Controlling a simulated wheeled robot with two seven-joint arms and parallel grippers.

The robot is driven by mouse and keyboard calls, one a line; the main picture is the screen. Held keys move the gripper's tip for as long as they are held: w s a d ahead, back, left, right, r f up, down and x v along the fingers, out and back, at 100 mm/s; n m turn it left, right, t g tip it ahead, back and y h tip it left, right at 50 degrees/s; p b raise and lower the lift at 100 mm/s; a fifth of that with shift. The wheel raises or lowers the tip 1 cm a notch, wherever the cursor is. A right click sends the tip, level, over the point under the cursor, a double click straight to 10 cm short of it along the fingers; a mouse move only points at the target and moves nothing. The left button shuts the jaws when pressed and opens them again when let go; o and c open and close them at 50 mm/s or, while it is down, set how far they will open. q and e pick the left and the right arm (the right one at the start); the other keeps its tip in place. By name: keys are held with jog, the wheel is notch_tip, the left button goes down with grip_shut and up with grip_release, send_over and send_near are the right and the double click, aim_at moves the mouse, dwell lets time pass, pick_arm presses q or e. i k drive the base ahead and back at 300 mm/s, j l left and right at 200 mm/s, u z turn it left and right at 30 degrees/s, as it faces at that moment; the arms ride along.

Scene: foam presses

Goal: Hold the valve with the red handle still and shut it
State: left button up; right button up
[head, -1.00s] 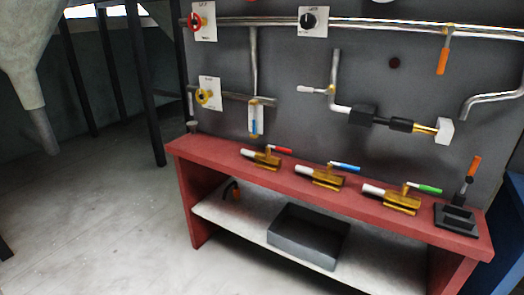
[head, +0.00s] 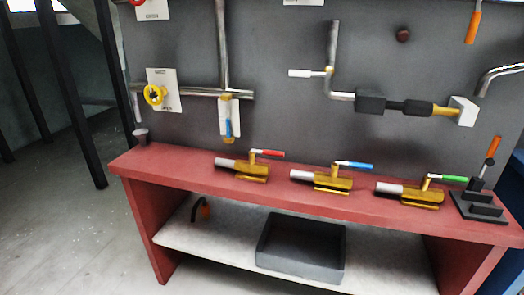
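The brass valve with the red handle (head: 267,154) lies on the red bench top, leftmost of three similar valves. Its brass body (head: 252,172) has a pale grey pipe end pointing left. The red lever sits above the body on a short brass stem and points right, roughly along the body. Neither of my grippers shows in the head view, and nothing touches the valve.
A blue-handled valve (head: 335,177) and a green-handled valve (head: 415,190) lie to the right on the red bench (head: 190,172). A black stepped block (head: 478,207) stands at the right end. A dark tray (head: 300,248) sits on the lower shelf. Pipes line the grey wall behind.

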aim_at(279, 154)
jog(key=i+j+z, duration=0.45)
jog(key=i+j, duration=0.6)
